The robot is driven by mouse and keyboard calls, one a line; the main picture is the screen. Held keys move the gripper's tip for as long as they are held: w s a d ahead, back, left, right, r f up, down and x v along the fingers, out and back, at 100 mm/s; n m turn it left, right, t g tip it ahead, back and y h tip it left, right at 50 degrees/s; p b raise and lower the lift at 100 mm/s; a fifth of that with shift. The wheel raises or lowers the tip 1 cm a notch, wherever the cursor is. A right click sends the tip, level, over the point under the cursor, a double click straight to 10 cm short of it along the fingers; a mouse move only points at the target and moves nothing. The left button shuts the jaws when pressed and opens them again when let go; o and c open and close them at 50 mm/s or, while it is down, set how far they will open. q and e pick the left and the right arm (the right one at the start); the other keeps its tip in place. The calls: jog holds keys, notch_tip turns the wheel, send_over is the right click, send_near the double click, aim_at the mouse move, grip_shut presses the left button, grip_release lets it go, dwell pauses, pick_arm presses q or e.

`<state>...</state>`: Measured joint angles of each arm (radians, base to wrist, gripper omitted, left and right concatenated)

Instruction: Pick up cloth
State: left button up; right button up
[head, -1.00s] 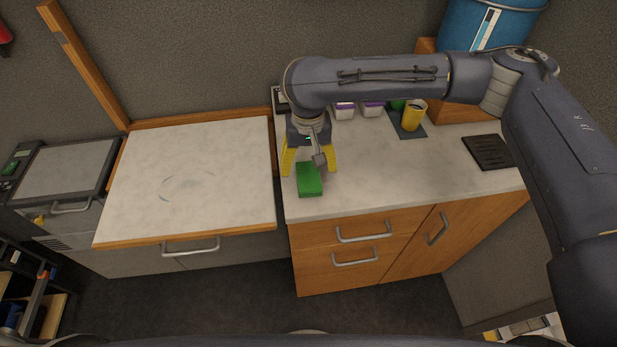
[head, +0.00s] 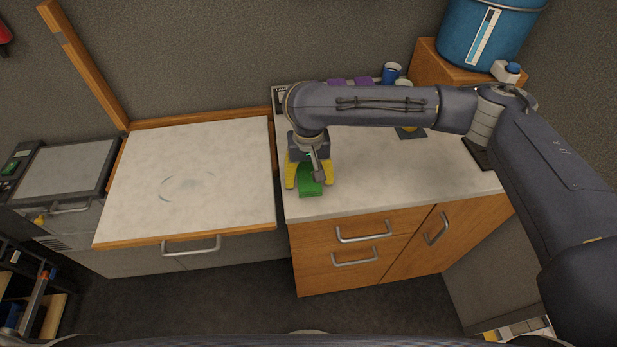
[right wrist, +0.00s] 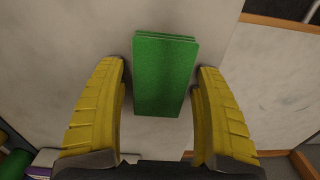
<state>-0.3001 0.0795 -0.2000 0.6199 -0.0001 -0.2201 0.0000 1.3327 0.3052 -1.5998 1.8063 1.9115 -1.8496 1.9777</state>
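The cloth is a green folded rectangle (head: 311,183) lying flat on the pale counter near its front left corner. My right gripper (head: 310,185) is over it, pointing down, with one yellow finger on each side. In the right wrist view the cloth (right wrist: 166,75) lies between the open fingers (right wrist: 162,80), with a gap on both sides. Part of the cloth is hidden under the gripper in the head view. My left gripper is not in view.
A blue barrel (head: 485,35) on a wooden block and a blue cup (head: 391,73) stand behind the arm.

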aim_at(308, 175)
jog(key=c, duration=1)
jog(key=shift+r, duration=0.15)
notch_tip(308, 175, up, 20)
jog(key=shift+f, duration=0.15)
dwell(0.4)
jog(key=o, duration=0.6)
jog(key=shift+c, duration=0.2)
jog(key=c, duration=0.4)
